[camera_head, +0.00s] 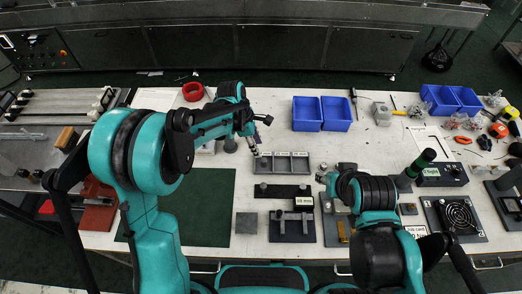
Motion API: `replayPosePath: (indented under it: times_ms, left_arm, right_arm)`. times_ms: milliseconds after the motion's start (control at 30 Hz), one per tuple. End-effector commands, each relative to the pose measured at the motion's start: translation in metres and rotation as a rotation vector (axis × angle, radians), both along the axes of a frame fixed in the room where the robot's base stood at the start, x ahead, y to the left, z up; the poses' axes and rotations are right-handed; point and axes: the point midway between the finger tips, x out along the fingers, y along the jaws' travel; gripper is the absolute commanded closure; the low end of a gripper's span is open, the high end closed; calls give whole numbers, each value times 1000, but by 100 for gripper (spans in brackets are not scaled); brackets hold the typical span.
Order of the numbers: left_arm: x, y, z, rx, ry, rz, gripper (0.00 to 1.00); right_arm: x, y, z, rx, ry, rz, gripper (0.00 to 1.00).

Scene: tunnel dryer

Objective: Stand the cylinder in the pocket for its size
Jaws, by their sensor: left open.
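A grey tray with several pockets (283,155) lies near the middle of the white table. A small grey cylinder (230,145) appears to stand left of the tray, partly hidden by my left arm. My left gripper (260,136) is open, with its fingertips just above the tray's left end and to the right of the grey cylinder. I see nothing between its fingers. My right gripper (323,178) is low at the tray's right, mostly hidden by its own arm; its fingers are too small to read.
Blue bins (321,114) stand behind the tray, with a red tape roll (193,91) at the back left. A dark green mat (208,207) lies front left. Black fixtures (292,226) sit before the tray.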

Motion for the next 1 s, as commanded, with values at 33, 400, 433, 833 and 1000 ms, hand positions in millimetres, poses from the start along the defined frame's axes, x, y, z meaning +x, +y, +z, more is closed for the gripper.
replayPosePath:
  times_ms: [33, 400, 433, 833, 1000]
  left_arm:
    - [0, 3, 12, 0, 0, 1, 60]
    - [0, 11, 37, 0, -1, -1, 60]
    - [-1, 11, 38, 1, -5, -5, 60]
    - [-69, 73, 120, 148, -364, -510, 60]
    - [-116, 106, 142, 308, -536, -836, 60]
  right_arm:
    - [0, 0, 6, 0, 0, 0, 60]
    - [0, 0, 12, 0, 0, 0, 60]
    - [0, 0, 11, 0, 0, 0, 60]
    - [0, 0, 11, 0, 0, 0, 60]
    - [0, 0, 11, 0, 0, 0, 60]
